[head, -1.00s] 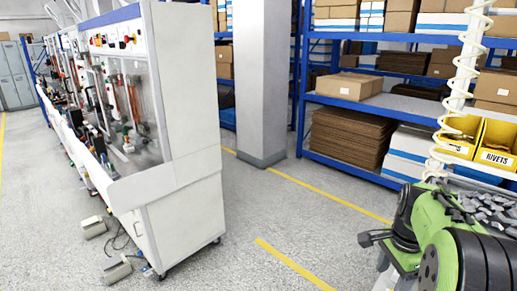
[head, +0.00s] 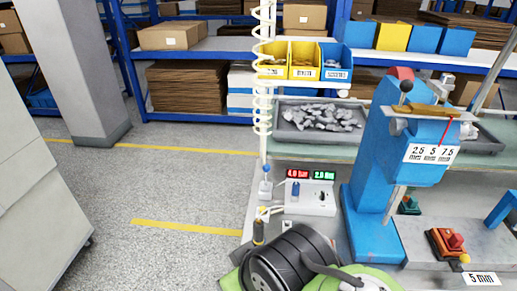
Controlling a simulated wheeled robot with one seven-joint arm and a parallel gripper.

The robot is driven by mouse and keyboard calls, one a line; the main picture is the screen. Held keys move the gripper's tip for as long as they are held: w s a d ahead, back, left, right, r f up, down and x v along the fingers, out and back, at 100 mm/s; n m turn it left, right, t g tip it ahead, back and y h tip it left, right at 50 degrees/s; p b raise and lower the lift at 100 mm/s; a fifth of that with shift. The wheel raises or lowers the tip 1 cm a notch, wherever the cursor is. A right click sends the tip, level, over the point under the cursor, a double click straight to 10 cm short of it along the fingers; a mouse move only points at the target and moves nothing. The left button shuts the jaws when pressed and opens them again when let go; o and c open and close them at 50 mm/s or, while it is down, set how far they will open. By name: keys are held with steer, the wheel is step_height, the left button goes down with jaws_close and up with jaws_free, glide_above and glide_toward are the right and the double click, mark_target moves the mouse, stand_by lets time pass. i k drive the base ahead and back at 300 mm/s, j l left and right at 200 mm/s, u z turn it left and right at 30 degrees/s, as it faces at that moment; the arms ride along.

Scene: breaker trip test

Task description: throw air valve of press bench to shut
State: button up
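The press bench (head: 345,152) is at the right in the head view, with a blue press (head: 365,165) standing on it. At its left front is a white box (head: 312,203) with a red and a green display and a small blue lever or knob (head: 296,188). Left of the box, a small blue-topped fitting (head: 266,185) sits at the foot of the white coiled hose (head: 262,90). I cannot tell for sure which of these blue parts is the air valve, or its setting. My black and green arm covers the bench's near left corner. My gripper's fingers are not in view.
A grey tray (head: 285,135) of metal parts and yellow and blue bins (head: 305,60) stand behind the box. A red button (head: 455,241) is at the front right. A grey pillar (head: 75,70) and white cabinet (head: 35,190) stand left. The floor (head: 170,185) between is clear.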

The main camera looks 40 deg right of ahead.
mark_target(267, 167)
steer(key=z, duration=1.1)
steer(key=k+j, duration=0.1)
steer(key=j, duration=0.2)
steer(key=k+j, duration=0.1)
steer(key=j, duration=1.1)
steer(key=i+j+u, duration=0.15)
steer(key=j, duration=0.85)
steer(key=i+j+u, duration=0.1)
steer(key=i, duration=0.4)
steer(key=i+j, duration=0.2)
steer(key=i, duration=0.35)
steer(key=i+l+u, duration=0.1)
steer(key=i+l, duration=0.3)
steer(key=i+l+u, duration=0.1)
steer(key=i+l, duration=0.25)
steer(key=l, duration=0.3)
